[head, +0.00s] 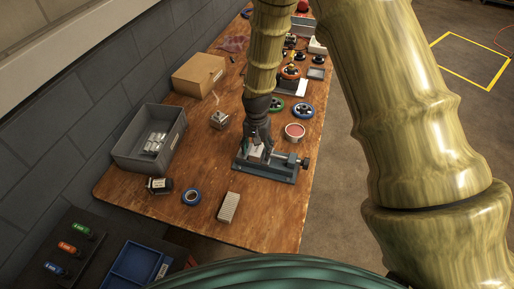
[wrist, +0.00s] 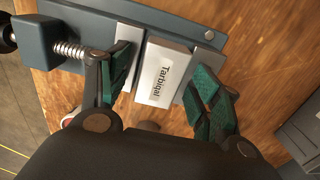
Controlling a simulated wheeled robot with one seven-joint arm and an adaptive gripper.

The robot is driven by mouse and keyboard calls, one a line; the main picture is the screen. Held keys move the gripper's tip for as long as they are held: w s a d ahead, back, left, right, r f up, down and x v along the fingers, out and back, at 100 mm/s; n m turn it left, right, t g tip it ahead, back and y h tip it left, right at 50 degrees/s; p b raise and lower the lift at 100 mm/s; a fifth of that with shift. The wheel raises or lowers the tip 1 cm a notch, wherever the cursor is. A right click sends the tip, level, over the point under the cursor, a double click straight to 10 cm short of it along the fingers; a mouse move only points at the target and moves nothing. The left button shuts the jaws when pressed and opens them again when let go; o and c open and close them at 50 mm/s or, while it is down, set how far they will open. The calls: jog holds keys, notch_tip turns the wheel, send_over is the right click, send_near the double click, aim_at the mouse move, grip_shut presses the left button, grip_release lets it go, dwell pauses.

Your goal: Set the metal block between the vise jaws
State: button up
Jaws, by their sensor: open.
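The vise (head: 270,172) stands on the wooden bench, with its screw and spring at the left in the wrist view (wrist: 70,50). In the head view my gripper (head: 258,138) is low over the vise and hides part of the block.
A grey bin (head: 125,152) with several metal pieces stands left of the vise. Bare bench shows right of the ribbed block.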

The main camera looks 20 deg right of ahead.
aim_at(257, 149)
jog(key=shift+r, duration=0.15)
notch_tip(257, 149, up, 12)
dwell(0.6)
dwell(1.5)
